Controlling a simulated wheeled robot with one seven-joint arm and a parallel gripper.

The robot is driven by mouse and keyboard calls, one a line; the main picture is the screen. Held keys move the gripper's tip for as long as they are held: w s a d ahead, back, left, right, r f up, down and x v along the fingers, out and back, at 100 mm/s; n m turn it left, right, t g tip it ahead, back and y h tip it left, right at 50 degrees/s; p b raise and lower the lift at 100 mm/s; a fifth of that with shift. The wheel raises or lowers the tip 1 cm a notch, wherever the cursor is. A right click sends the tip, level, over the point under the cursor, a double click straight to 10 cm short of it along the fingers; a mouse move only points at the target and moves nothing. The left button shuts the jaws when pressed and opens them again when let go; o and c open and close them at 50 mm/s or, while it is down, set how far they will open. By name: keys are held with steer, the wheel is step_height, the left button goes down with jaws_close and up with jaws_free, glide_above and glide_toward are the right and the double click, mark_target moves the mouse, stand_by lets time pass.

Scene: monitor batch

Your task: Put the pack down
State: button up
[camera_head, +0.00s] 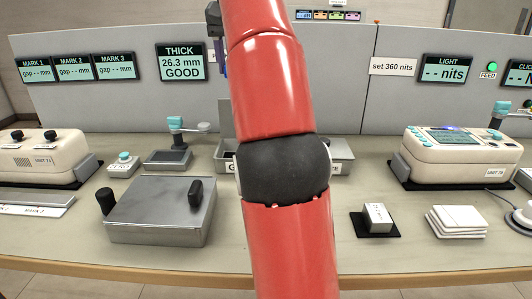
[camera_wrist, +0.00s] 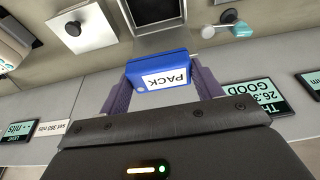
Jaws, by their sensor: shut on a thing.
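The pack (camera_wrist: 158,66) is a blue box with a white label reading PACK. In the wrist view it sits between the two purple fingers of my gripper (camera_wrist: 162,80), which is shut on it. The label appears upside down there. A metal-framed thing with a dark middle (camera_wrist: 186,14) shows beyond the pack; I cannot tell whether the pack touches anything below. In the head view my red arm hides the pack and nearly all of my gripper. A metal tray (camera_head: 342,168) with a partly covered label stands behind the arm.
A grey metal box (camera_head: 160,222) with dark knobs stands left on the table. A white block (camera_head: 377,217) on a black pad and stacked white sheets (camera_head: 458,222) lie right. A beige unit (camera_head: 455,158) stands behind them. The THICK display (camera_head: 181,62) reads 26.3 mm GOOD.

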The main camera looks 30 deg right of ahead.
step_height(320, 180, down, 20)
steer(key=b, duration=0.6)
steer(key=shift+a+r, duration=0.1)
steer(key=shift+r, duration=0.05)
steer(key=shift+b, duration=0.3)
steer(key=o, duration=0.8)
steer(key=p+v, duration=0.3)
steer(key=v, duration=0.9)
